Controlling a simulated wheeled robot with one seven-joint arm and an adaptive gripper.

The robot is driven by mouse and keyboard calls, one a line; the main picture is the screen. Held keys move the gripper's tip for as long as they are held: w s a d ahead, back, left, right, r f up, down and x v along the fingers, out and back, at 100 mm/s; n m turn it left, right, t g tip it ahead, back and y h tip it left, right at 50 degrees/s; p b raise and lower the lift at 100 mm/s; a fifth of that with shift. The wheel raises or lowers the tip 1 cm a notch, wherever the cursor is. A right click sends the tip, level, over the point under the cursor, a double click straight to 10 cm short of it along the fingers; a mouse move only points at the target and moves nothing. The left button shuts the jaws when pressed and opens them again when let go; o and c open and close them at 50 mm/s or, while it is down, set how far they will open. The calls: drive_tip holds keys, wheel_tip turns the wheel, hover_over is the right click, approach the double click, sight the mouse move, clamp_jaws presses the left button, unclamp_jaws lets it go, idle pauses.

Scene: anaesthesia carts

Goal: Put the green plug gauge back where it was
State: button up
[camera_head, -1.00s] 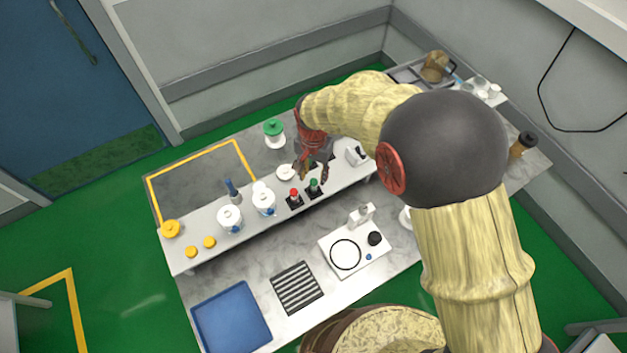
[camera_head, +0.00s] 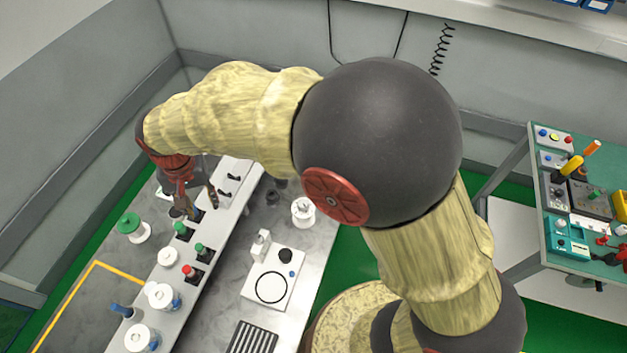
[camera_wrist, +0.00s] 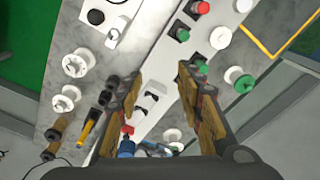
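Two green-topped pieces in black blocks stand on the raised white shelf in the head view: one green piece (camera_head: 200,248) beside the red one, another green piece (camera_head: 182,228) farther along. I cannot tell which is the green plug gauge. The wrist view shows a green top (camera_wrist: 183,35) clear of my fingers, and another green top (camera_wrist: 188,88) partly hidden behind the right finger. My gripper (camera_head: 201,205) is over the far part of the shelf, fingers down. In the wrist view my gripper (camera_wrist: 163,72) is open, with nothing held between the fingers.
A red-topped piece (camera_head: 187,270) stands in the same row. A green-topped white spool (camera_head: 132,229) is left of the shelf. White jars (camera_head: 141,338) stand at the near end. A white device (camera_head: 272,285) lies on the lower counter. A tool cart (camera_head: 585,240) is at right.

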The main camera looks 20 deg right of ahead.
drive_tip(key=s+d+r+t, duration=0.1)
drive_tip(key=s+d+r, duration=0.2)
drive_tip(key=d+r, duration=0.55)
drive_tip(key=s+d+r+t, duration=0.2)
drive_tip(key=d+r, duration=0.3)
drive_tip(key=d, duration=0.6)
drive_tip(key=s+d+r+t, duration=0.2)
drive_tip(key=s+d, duration=0.9)
drive_tip(key=shift+s+r+n, duration=0.25)
drive_tip(key=shift+s+n, duration=0.05)
drive_tip(key=shift+d, duration=0.1)
